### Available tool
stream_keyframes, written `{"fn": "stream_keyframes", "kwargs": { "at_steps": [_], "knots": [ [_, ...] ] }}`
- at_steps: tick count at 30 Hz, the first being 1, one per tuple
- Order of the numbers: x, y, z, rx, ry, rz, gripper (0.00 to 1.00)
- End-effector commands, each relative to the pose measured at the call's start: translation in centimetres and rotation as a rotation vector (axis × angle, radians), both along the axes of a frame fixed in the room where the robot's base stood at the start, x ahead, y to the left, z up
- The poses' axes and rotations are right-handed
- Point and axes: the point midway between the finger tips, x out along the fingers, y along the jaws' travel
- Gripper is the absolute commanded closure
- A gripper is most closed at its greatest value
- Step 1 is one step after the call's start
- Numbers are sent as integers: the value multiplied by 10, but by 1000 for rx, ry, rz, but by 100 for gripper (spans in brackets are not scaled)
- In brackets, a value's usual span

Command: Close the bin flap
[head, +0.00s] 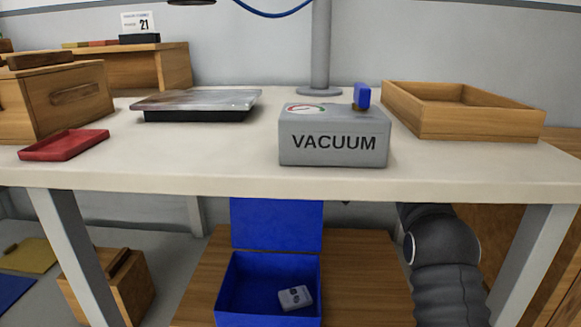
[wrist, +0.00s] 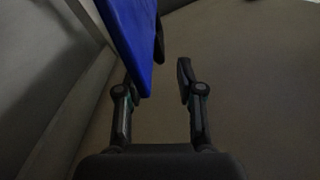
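The blue bin (head: 268,318) stands on a wooden surface under the worktable. Its blue flap (head: 277,224) is raised upright along the back edge, so the bin is open. A small grey piece with dark markings (head: 295,297) lies inside. In the wrist view a blue panel (wrist: 132,38), which looks like the flap, slants down over my left finger and hides part of it. My gripper (wrist: 158,80) is open, with a gap between its fingers. Whether the panel touches a finger I cannot tell. My gripper is hidden in the head view.
The worktable (head: 200,182) lies above the bin, with its grey legs to either side. On it stand a grey VACUUM box (head: 333,136), a wooden tray (head: 461,122) and a red tray (head: 63,145). My arm reaches under the table at right. A wooden box (head: 115,280) stands lower left.

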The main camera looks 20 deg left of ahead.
Motion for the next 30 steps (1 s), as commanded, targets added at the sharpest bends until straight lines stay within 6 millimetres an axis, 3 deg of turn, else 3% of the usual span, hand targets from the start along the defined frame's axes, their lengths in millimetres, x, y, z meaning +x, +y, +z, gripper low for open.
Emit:
{"fn": "stream_keyframes", "kwargs": {
  "at_steps": [3, 9, 20, 21, 25, 30],
  "knots": [
    [-5, 19, 0, -1, 0, 0, 63],
    [-9, 38, 0, 0, 0, -1, 63],
    [-10, 43, 0, -1, 1, -2, 63],
    [-10, 43, 0, -1, 1, -2, 65],
    [-10, 43, 0, -1, 1, -2, 98],
    [-10, 43, 0, -1, 1, -2, 100]
  ]
}}
